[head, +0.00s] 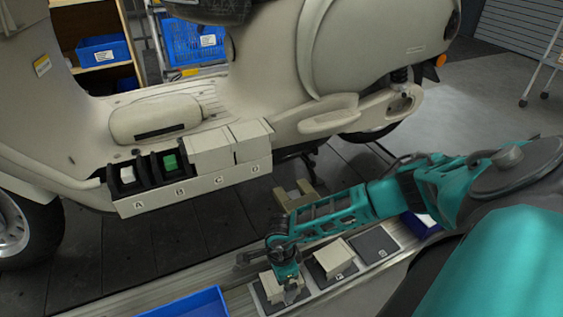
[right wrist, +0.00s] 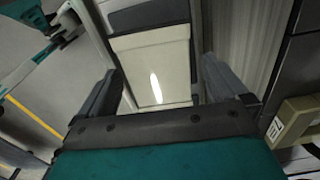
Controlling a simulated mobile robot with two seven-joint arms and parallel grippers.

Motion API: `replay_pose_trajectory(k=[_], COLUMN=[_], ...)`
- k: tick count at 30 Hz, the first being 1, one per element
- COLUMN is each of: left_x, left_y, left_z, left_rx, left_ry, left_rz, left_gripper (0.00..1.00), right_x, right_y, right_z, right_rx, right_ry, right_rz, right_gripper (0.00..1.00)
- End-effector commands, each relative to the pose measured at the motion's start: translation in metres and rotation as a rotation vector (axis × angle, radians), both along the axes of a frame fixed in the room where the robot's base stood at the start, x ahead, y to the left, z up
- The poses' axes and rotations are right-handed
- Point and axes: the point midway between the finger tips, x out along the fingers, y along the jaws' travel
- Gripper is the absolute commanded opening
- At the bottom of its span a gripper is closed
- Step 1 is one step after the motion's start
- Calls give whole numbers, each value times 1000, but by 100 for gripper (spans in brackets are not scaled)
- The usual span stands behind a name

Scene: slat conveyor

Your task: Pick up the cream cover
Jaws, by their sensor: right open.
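A cream cover (head: 272,287) stands on the leftmost dark pad at the bottom of the head view, partly hidden by my right gripper (head: 284,285). In the right wrist view this pale, box-like cover (right wrist: 150,65) lies between the two fingers of my right gripper (right wrist: 160,92). The fingers are apart, one on each side, and I cannot tell whether they touch it. A second cream cover (head: 335,258) stands on the middle pad. Two more cream covers (head: 210,150) (head: 251,138) sit over places C and D of the lettered box on the scooter. My left gripper is not in view.
The rightmost pad (head: 374,244) is bare. A blue bin (head: 190,305) stands at the bottom, left of the pads. The cream scooter (head: 280,70) stands behind, its lettered box (head: 190,188) jutting towards me. A tan bracket (head: 293,196) is near my right arm.

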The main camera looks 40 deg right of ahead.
Motion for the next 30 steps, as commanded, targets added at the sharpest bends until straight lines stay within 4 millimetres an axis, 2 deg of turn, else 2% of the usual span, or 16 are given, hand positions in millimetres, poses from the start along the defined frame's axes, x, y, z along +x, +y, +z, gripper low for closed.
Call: replay_pose_trajectory(k=[1, 3, 11, 27, 30], left_x=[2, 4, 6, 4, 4], left_y=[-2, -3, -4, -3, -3], left_z=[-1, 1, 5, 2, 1], left_rx=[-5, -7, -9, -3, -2], left_ry=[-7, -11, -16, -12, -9], left_rz=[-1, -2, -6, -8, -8], left_gripper=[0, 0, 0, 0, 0], right_x=[-1, -1, -2, -2, -1], right_y=[0, 0, 0, 0, 0], right_z=[-10, -15, -15, -15, -15], right_rx=[1, 0, 0, 0, 0], right_ry=[2, 2, 2, 2, 2], right_rz=[0, 0, 0, -1, -1], right_gripper=[100, 100, 100, 49, 43])
